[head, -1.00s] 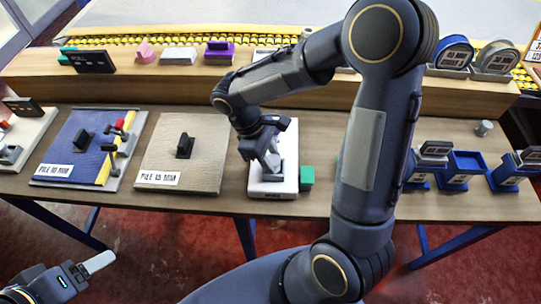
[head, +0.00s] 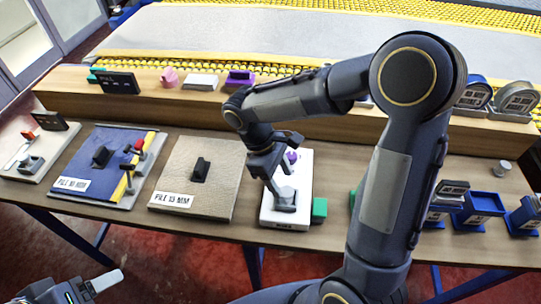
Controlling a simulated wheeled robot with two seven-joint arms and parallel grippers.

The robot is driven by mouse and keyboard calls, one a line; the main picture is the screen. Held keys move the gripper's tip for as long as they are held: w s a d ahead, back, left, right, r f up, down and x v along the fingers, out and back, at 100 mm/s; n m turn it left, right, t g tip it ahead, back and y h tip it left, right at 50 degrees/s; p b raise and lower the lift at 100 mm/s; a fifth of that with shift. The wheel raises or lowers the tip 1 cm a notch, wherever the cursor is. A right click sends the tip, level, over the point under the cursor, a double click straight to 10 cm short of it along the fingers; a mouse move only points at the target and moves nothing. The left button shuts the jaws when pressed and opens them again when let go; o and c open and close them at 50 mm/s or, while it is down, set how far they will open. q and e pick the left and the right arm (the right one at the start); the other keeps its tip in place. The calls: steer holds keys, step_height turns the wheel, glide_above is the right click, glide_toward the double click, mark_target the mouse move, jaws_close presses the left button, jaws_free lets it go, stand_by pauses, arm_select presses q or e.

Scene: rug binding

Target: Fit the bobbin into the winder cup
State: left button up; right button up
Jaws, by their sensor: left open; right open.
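A white base (head: 303,182) stands on the bench in front of my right arm. A grey cup-like holder (head: 285,199) sits on its near half, and a small purple piece (head: 291,156) shows on its far half. I cannot tell for certain which piece is the bobbin. My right gripper (head: 270,178) is open, pointing down over the left side of the white base, close to the grey holder. Its wrist hides part of the base, and contact is unclear. My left gripper (head: 104,282) is open at the lower left, in front of the bench and away from everything.
A green block (head: 319,209) stands against the base's right side. Left of it lie a beige pile sample (head: 222,180) and a blue one (head: 84,150). Blue trays (head: 482,207) and a small grey cylinder (head: 503,167) stand at right. A wooden shelf (head: 190,107) runs behind.

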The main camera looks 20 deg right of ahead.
steer(key=v, duration=0.9)
steer(key=s+d+m+t+y, duration=0.3)
steer(key=s+m+t+y, duration=0.4)
steer(key=s, duration=0.9)
steer(key=m+t, duration=0.2)
steer(key=m, duration=0.1)
steer(key=shift+f, duration=0.4)
